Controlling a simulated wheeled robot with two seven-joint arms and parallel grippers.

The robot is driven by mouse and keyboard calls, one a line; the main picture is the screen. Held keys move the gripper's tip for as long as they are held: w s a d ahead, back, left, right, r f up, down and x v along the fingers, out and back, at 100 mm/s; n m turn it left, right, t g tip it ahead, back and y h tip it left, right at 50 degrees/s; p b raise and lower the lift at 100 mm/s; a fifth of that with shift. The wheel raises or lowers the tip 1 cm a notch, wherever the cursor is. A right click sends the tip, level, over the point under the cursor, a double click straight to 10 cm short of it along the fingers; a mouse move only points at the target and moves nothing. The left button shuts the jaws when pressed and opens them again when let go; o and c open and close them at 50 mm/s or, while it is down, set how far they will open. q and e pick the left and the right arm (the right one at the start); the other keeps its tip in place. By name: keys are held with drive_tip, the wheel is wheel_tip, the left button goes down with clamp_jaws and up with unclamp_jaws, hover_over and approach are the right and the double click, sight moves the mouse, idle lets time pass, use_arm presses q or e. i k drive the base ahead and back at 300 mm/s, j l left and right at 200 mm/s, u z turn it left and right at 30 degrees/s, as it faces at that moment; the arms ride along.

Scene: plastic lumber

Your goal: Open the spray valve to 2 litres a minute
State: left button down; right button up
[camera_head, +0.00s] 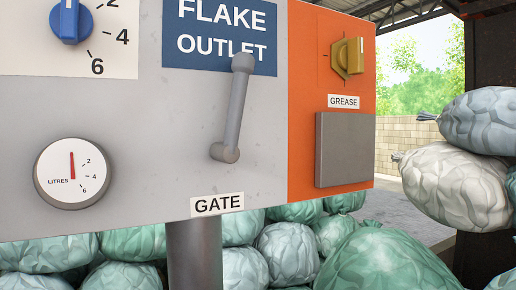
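A blue knob (70,22) sits on a white plate (118,60) at the top left, cut by the picture's upper edge. Its white mark points straight up, and the numbers 2, 4 and 6 run down its right side. No label naming it as the spray valve is in view. Neither of my grippers is in view.
A grey gate lever (236,108) stands out under the blue FLAKE OUTLET sign (205,55). A yellow grease knob (348,58) and a grey cover (345,148) sit on the orange panel. Filled sacks (385,262) lie below and behind, and more (455,180) are stacked at right.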

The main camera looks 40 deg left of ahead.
sight(70, 21)
drive_tip(key=u, duration=1.7)
